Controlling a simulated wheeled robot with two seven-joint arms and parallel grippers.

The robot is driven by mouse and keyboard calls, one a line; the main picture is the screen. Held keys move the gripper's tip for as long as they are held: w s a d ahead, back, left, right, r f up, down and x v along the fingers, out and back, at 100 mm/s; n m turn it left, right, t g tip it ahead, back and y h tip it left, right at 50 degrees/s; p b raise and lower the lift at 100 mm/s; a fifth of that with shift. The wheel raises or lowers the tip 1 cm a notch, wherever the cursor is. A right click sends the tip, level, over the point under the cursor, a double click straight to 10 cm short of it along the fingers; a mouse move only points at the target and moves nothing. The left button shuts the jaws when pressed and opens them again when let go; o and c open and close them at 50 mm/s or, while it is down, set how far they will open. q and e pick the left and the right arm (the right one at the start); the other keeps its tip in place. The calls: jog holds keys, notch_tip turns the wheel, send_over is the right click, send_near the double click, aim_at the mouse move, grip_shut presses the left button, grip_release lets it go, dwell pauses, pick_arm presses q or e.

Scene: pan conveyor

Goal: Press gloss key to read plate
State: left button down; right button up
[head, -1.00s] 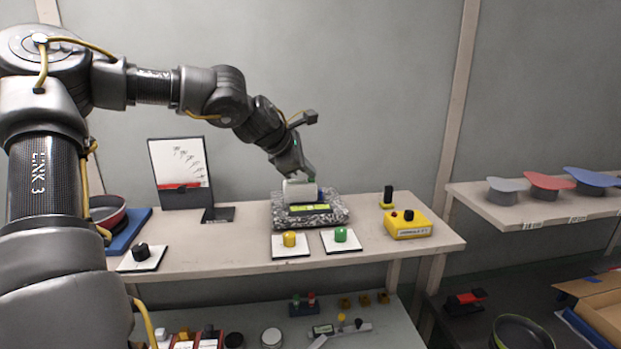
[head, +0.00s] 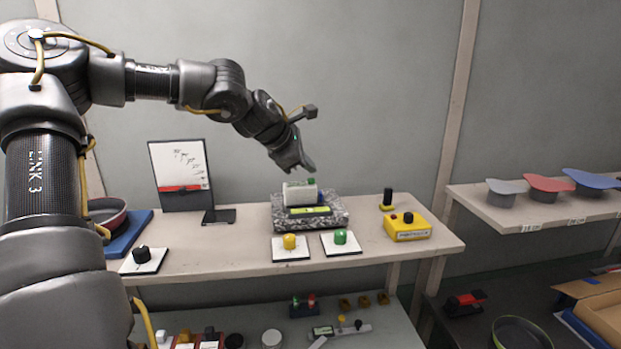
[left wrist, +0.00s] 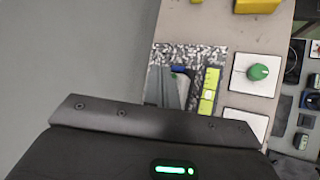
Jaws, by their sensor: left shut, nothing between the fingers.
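A white block-shaped meter (head: 300,194) with a small green key (head: 311,181) on top sits on a speckled stone plate (head: 335,214). A yellow-green display strip (head: 309,211) lies along the front of the plate; it also shows in the left wrist view (left wrist: 209,92), its text too small to read. My left gripper (head: 311,169) is shut and empty, just above the green key and apart from it. In the left wrist view its grey fingers (left wrist: 170,88) hide part of the meter. My right gripper is in neither view.
On the bench stand a yellow knob (head: 289,240), a green knob (head: 340,236) and a black knob (head: 142,253) on white plates. A yellow box (head: 407,229) with buttons is at right, an upright board (head: 180,160) at left.

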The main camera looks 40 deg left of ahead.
pick_arm(q)
notch_tip(320, 180, up, 5)
jog(key=p, duration=0.2)
jog(key=shift+p, duration=0.4)
dwell(0.8)
